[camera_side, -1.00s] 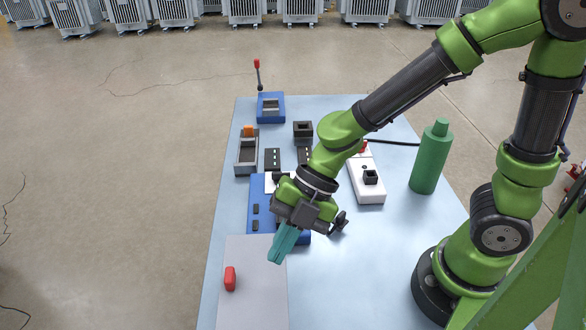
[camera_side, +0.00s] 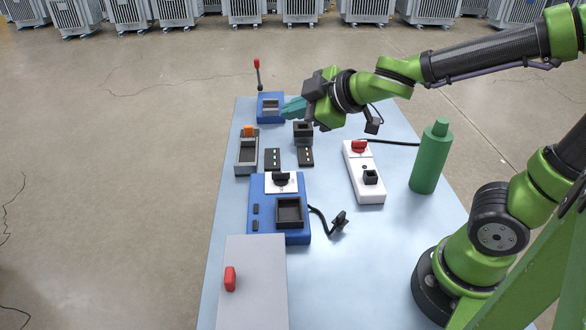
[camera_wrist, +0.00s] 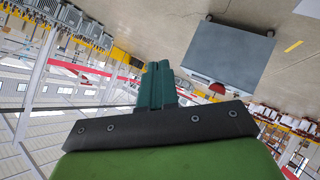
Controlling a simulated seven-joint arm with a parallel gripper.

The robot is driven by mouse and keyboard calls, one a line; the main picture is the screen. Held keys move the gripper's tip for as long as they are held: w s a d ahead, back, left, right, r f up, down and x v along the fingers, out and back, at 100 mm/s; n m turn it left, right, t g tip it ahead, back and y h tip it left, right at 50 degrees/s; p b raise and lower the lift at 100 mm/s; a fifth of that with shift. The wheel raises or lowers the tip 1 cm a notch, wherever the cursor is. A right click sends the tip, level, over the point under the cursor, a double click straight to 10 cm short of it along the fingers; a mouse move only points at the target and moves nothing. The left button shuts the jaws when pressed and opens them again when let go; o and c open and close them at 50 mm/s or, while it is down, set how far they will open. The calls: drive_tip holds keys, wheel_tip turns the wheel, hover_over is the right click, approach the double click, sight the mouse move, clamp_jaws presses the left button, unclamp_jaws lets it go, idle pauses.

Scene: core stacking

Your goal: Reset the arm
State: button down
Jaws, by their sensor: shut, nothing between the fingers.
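My gripper (camera_side: 293,108) is in the upper middle of the side view, raised above the far part of the table, with its teal fingers pointing left. The fingers are shut together with nothing between them. In the wrist view the closed teal fingers (camera_wrist: 157,85) point away toward the hall, and no table object lies between them. My gripper appears clear of the things below it.
The pale blue table (camera_side: 228,200) holds a blue device (camera_side: 275,235), a white device (camera_side: 365,185), a grey box with a red handle (camera_side: 255,290), a grey tray (camera_side: 246,155), a blue lever base (camera_side: 270,105), dark blocks (camera_side: 303,133) and a green bottle (camera_side: 430,160).

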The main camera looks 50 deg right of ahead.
drive_tip(key=s+d+f+m+g+h, duration=0.2)
drive_tip(key=s+d+m+g, duration=0.1)
drive_tip(key=s+d+m, duration=0.3)
drive_tip(key=s+a+r+m+g+y, duration=0.1)
drive_tip(key=s+a+m+y, duration=0.1)
drive_tip(key=s+a+m, duration=0.2)
drive_tip(key=s+m, duration=0.3)
drive_tip(key=shift+s+g+y, duration=0.3)
drive_tip(key=shift+s+y, duration=0.1)
drive_tip(key=shift+a, duration=0.1)
